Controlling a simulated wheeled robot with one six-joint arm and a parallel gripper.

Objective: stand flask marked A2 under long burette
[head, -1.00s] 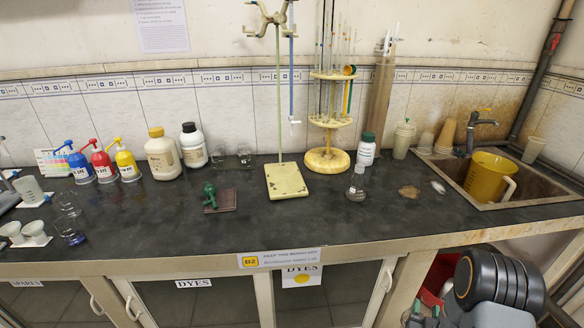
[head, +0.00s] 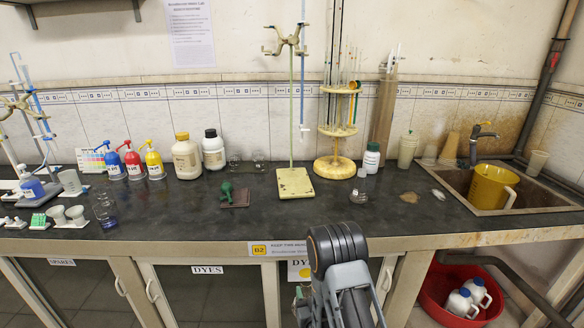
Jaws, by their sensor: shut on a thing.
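A burette (head: 302,75) with a blue stripe hangs in a clamp on the middle stand, above its cream base plate (head: 295,183). Its top runs out of the picture. More burettes (head: 36,105) hang at the far left, partly cut off by the frame. A small clear flask (head: 359,196) stands on the bench to the right of the middle base plate; no mark on it is readable. Nothing stands on that base plate. My arm rises at the bottom centre in front of the bench edge. My gripper and anything in it are out of sight.
A round pipette rack (head: 334,167) and a white bottle (head: 371,158) stand behind the flask. A green item on a brown block (head: 234,199) lies left of the base plate. A sink with a yellow jug (head: 490,186) is at right. The front middle bench is clear.

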